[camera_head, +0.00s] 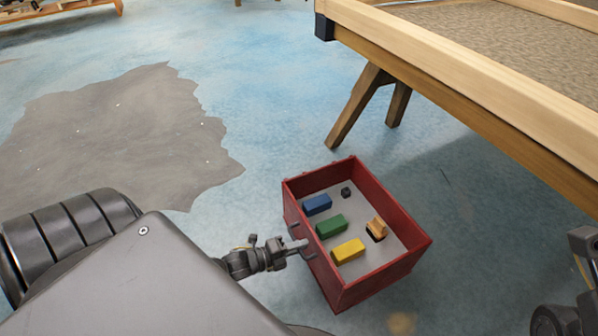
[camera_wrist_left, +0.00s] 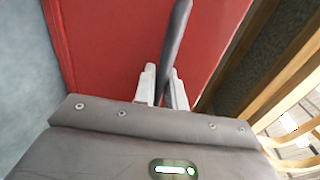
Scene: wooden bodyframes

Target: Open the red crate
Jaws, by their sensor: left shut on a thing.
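The red crate (camera_head: 385,283) is in the lower middle right of the head view, its top uncovered and its inside visible. A dark handle is on its left side wall. My left gripper (camera_head: 298,244) reaches that wall from the left. In the left wrist view my left gripper (camera_wrist_left: 164,88) is shut on the dark bar-like handle (camera_wrist_left: 179,35), in front of the red wall (camera_wrist_left: 110,45). The fingers and wrist hide part of the handle. My right gripper cannot be made out.
Inside the crate lie a blue block (camera_head: 317,204), a green block (camera_head: 331,226), a yellow block (camera_head: 348,250), a small dark piece (camera_head: 346,192) and a wooden piece (camera_head: 377,227). A wooden table (camera_head: 450,65) stands behind, at right. Open floor lies to the left.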

